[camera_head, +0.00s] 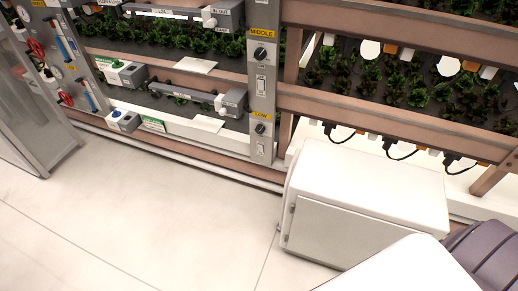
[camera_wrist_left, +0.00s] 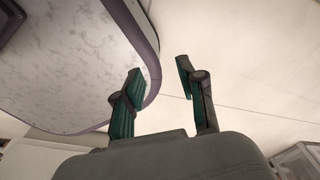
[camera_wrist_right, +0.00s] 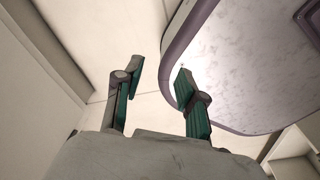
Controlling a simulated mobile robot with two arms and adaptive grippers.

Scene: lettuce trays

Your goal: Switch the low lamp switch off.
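The low lamp switch (camera_head: 261,148) is a small white rocker on the grey upright post, under a yellow label (camera_head: 261,116) and a black knob (camera_head: 260,128). Its rocker position is too small to tell. A matching switch (camera_head: 261,86) sits higher, under the yellow MIDDLE label (camera_head: 262,33). Neither gripper shows in the head view. My left gripper (camera_wrist_left: 158,82) is open and empty in the left wrist view. My right gripper (camera_wrist_right: 157,82) is open and empty in the right wrist view. Both are away from the post.
A white cabinet (camera_head: 365,195) stands on the floor right of the post. Racks of lettuce (camera_head: 390,80) run behind, with black plugs and cables (camera_head: 395,150) at the right. Blue and red valve handles (camera_head: 62,40) are at the left. The pale floor (camera_head: 150,220) in front is clear.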

